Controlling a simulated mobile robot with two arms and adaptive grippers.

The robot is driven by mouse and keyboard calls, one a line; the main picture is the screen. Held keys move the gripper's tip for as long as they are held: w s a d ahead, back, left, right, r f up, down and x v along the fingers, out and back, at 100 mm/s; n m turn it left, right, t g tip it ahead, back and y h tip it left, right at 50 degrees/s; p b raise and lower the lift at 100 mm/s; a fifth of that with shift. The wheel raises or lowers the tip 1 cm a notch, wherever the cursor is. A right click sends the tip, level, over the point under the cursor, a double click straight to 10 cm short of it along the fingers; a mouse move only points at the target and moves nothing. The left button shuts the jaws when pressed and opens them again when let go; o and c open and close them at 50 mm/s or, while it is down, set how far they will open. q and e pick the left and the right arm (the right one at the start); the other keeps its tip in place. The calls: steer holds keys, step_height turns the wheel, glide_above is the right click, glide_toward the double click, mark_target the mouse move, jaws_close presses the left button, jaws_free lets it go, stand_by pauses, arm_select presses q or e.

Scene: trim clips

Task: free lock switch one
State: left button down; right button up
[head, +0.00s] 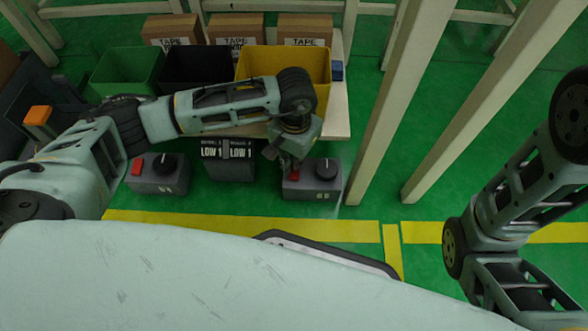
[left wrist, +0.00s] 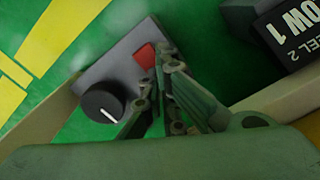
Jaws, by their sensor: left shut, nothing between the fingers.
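Two grey switch boxes, each with a red switch and a black knob, sit below the table's front edge. The left switch box (head: 172,186) stands clear of my arms; its small label is too blurred to read surely. My left gripper (head: 292,170) is shut and empty at the right switch box (head: 328,188), over its red switch side. In the left wrist view, the closed fingers (left wrist: 160,70) are beside the red switch (left wrist: 145,55) of that box; contact cannot be told. Its black knob (left wrist: 103,102) is clear of the fingers. My right gripper is out of view.
A dark display (head: 228,170) reading LOW 1 twice stands between the boxes. Green (head: 112,72), black (head: 182,67) and yellow (head: 322,66) bins stand behind, with TAPE cartons (head: 305,28) at the back. Beige posts (head: 390,100) rise to the right.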

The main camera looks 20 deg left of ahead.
arm_select(q)
steer(key=shift+r+p, duration=2.35)
steer(key=shift+r, duration=1.15)
steer(key=shift+f, duration=0.1)
